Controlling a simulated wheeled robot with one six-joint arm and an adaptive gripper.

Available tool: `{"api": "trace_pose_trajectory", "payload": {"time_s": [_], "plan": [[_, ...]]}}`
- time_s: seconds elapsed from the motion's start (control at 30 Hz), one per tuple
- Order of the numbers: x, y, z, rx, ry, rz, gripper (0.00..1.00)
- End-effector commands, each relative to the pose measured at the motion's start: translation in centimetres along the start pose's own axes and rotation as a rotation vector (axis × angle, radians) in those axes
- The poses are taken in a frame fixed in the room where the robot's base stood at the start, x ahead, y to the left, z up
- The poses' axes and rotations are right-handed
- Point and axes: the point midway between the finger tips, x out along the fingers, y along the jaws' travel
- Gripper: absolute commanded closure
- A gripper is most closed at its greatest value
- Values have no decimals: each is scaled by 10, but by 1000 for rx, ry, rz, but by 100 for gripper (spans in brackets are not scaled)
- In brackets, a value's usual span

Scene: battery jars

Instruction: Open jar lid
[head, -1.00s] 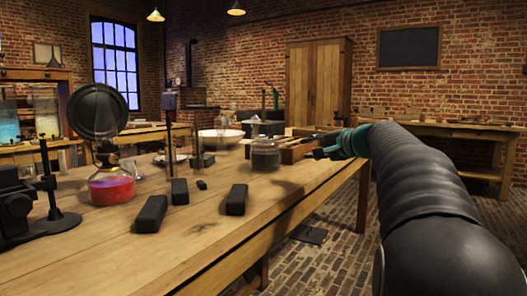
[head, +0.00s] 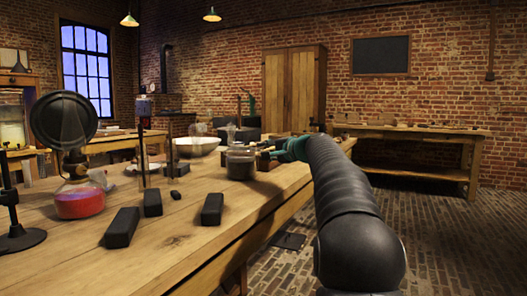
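A glass jar (head: 241,164) with dark contents stands upright near the right edge of the wooden table. Its top looks dark, but I cannot make out whether a lid is on it. My gripper (head: 268,157) is close to the right side of the jar, at about the height of its upper part. The gripper's fingers are small and partly lost against the jar and the things behind, so I cannot tell whether they touch it or how far they are apart.
Dark blocks (head: 212,209) lie on the table in front of the jar. A flask with red liquid (head: 80,202) and a round black disc on a stand (head: 64,120) are at the left. A white bowl (head: 197,146) stands behind. Bare wood lies along the front edge.

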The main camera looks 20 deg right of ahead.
Motion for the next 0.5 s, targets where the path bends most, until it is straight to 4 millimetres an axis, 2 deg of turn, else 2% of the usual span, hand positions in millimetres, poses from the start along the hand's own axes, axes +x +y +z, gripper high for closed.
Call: {"api": "trace_pose_trajectory", "payload": {"time_s": [0.17,0.47,0.5], "plan": [[12,0,0,0,0,0,69],[14,0,0,0,1,0,69],[14,0,0,0,1,0,74]]}}
